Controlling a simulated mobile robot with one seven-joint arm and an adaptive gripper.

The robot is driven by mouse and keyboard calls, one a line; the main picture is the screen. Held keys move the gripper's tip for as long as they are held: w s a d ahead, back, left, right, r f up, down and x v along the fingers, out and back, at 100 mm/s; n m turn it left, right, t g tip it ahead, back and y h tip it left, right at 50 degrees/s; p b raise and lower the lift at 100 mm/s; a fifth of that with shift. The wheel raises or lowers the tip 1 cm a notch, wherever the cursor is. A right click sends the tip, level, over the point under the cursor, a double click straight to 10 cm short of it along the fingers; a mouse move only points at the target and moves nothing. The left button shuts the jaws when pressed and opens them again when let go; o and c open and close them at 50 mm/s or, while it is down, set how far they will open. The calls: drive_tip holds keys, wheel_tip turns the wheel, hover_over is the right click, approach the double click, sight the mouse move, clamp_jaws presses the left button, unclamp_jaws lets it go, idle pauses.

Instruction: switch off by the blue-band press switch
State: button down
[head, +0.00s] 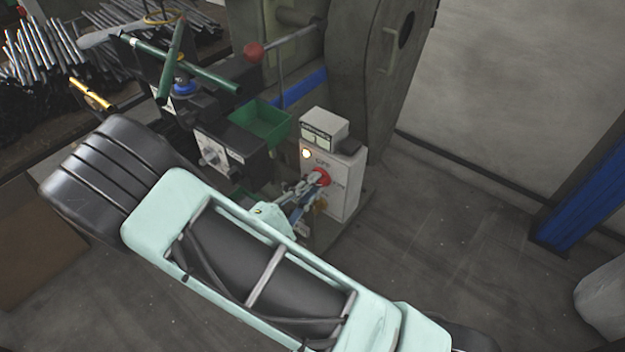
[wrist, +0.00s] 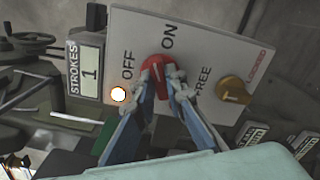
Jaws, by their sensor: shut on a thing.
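The press with the blue band (head: 303,88) stands at the back, with a white switch box (head: 345,180) in front of it. A red switch knob (head: 321,177) is on the face of this box; it also shows in the wrist view (wrist: 154,68), between the OFF and ON marks. My gripper (head: 312,183) is at the knob, and its fingertips (wrist: 165,80) are shut on it. The fingers hide part of the knob, so I cannot tell which mark it points to. A lamp (wrist: 118,94) by OFF glows white.
A yellow knob (wrist: 234,91) sits beside the red one, near FREE and LOCKED. A STROKES counter (wrist: 88,74) reads 1. A green bin (head: 262,122) and a lever with a red ball (head: 253,53) are close by.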

drive_tip(key=n+p, duration=0.6)
drive_tip(key=n, duration=0.6)
drive_tip(key=shift+n, duration=0.3)
idle(0.4)
drive_tip(key=c, duration=2)
unclamp_jaws()
drive_tip(key=shift+o, duration=0.2)
drive_tip(key=shift+s+a, duration=0.1)
drive_tip(key=v, duration=1.1)
drive_tip(key=shift+s+a, duration=0.3)
